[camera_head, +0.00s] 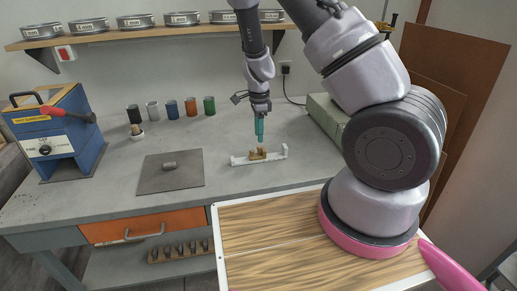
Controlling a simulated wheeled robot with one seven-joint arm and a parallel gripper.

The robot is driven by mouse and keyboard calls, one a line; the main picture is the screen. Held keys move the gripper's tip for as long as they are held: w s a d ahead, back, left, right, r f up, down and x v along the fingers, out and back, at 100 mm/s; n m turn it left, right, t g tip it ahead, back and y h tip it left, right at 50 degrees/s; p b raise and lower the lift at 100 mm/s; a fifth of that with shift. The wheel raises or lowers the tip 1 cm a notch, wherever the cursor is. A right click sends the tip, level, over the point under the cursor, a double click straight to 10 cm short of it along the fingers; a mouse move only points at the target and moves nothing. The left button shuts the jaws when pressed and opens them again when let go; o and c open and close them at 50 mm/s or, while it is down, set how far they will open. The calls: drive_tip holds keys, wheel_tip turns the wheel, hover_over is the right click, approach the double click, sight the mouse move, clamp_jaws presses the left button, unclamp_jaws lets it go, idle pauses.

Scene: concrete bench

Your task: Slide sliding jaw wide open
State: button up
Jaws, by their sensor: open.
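A small pale vise-like fixture (240,161) lies on the grey bench, long side running left to right, with a raised end at its right. A tan-brown block, which looks like the sliding jaw (257,154), sits near the middle of the fixture. My gripper (260,141) points straight down with teal fingers just above the tan block. It is open. The gap between fingertips and block is too small to tell whether they touch. The fingers partly cover the back of the block.
A dark plate (150,183) with a small cylinder (169,166) lies left of the fixture. Several coloured cups (191,107) stand behind. A blue machine (58,135) with a red handle is far left. A green box (327,117) is at right. Bare bench (220,140) surrounds the fixture.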

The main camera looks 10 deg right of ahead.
sight(259, 147)
wheel_tip(259, 147, down, 7)
drive_tip(key=shift+r, duration=0.1)
idle(0.3)
clamp_jaws()
idle(1.3)
